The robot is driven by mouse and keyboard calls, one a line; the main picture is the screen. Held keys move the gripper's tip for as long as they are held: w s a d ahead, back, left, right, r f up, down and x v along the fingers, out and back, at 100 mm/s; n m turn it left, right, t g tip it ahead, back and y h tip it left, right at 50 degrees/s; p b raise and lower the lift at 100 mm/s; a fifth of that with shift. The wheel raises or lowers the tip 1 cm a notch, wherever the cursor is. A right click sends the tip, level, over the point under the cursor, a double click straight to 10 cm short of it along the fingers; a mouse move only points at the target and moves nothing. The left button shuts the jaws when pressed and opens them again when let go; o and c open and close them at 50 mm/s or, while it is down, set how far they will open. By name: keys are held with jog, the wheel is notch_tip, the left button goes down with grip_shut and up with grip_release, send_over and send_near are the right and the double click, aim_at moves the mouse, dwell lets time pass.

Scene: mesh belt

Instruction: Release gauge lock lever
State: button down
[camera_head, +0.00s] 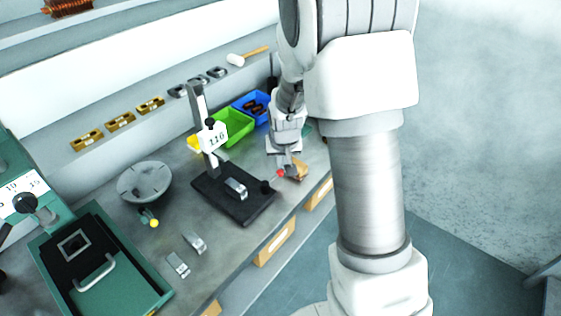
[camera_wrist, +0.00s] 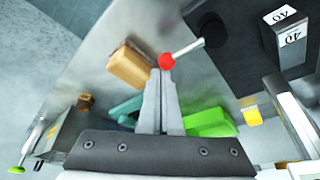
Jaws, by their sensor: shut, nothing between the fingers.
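The lock lever is a thin light rod with a red ball knob (camera_head: 281,173) at the right edge of the gauge's black base (camera_head: 215,192). In the wrist view the red knob (camera_wrist: 167,61) lies right at the fingertips, and the rod (camera_wrist: 187,50) runs up right to a dark round pivot. The gauge (camera_head: 211,133) has a grey column and a "110" display. My gripper (camera_head: 286,164) hangs over the bench beside the knob. In the wrist view my gripper (camera_wrist: 166,74) is shut, its fingers together and not around the knob; contact cannot be told.
A tan block (camera_wrist: 130,66) lies close left of the fingers. A metal block marked 40 (camera_wrist: 287,36) sits on the base. Green (camera_head: 232,126) and blue (camera_head: 252,106) bins stand behind. A round grey plate (camera_head: 144,181) is at left. The bench's front edge is near.

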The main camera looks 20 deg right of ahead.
jog(key=s+m+p, duration=0.1)
jog(key=m, duration=0.1)
jog(key=s+d+m+h+p, duration=0.1)
jog(key=m, duration=0.1)
jog(key=shift+s+r+g, duration=0.15)
jog(key=shift+g, duration=0.15)
jog(key=shift+s+m+h+p, duration=0.5)
jog(key=shift+s+m+p, duration=0.15)
jog(key=shift+m+p, duration=0.35)
jog(key=m+p, duration=0.1)
jog(key=s+m+g+p, duration=0.1)
jog(key=shift+s+m+h, duration=0.3)
jog(key=shift+m, duration=0.1)
jog(key=shift+s+a+m+g+h+p, duration=0.15)
jog(key=shift+s+m+g+p, duration=0.1)
jog(key=shift+s+m+p, duration=0.35)
jog(key=shift+s+a+m+g+h+p, duration=0.15)
jog(key=shift+s+m+g+p, duration=0.1)
jog(key=shift+m+p, duration=0.4)
jog(key=shift+d, duration=0.1)
jog(key=shift+w, duration=0.15)
jog(key=shift+w+a, duration=0.5)
jog(key=shift+a, duration=0.1)
